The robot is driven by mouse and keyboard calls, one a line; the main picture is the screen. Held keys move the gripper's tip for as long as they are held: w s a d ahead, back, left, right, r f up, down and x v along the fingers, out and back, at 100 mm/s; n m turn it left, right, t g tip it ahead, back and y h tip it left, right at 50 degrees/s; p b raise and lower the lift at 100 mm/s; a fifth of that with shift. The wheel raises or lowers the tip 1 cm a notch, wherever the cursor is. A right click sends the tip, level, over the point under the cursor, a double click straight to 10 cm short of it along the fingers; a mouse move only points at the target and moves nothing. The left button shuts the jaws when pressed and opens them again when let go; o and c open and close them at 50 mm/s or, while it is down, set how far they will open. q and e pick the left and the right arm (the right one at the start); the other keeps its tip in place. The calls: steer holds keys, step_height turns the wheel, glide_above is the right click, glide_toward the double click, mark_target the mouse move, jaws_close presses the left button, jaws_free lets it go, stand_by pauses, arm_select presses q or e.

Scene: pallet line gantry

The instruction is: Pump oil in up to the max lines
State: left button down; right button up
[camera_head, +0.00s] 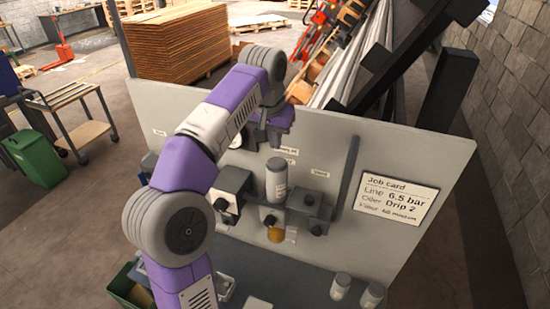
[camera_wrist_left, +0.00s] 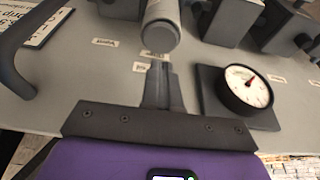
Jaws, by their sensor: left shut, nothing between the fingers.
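A grey upright panel (camera_head: 410,245) carries an air unit with dark blocks. A pale grey cylinder (camera_head: 276,180) stands in its middle; a grey cylinder end (camera_wrist_left: 160,35) shows in the left wrist view, just beyond my fingers. A small amber rounded part (camera_head: 275,235) hangs below the unit. No max lines or oil level can be made out. My left gripper (camera_head: 268,138) is above the unit, in front of the panel. In the left wrist view its fingers (camera_wrist_left: 162,75) are together and empty. A round gauge (camera_wrist_left: 243,88) lies right of them. My right gripper is out of view.
A job card (camera_head: 398,198) is on the panel's right and reads "6.5 bar" and "Drip 2". Two pale canisters (camera_head: 340,286) (camera_head: 371,296) stand at the front. A dark pipe (camera_head: 346,180) rises beside the unit. A green bin (camera_head: 35,157) and cart are far left.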

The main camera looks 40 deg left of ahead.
mark_target(276, 163)
arm_select(q)
steer(key=x, duration=0.3)
steer(key=shift+s+d+b, duration=0.1)
steer(key=shift+s+b, duration=0.15)
steer(key=shift+b, duration=0.05)
steer(key=shift+s+f, duration=0.15)
steer(key=shift+f, duration=0.75)
steer(key=shift+f+b, duration=0.5)
steer(key=shift+f, duration=0.6)
steer(key=shift+d, duration=0.1)
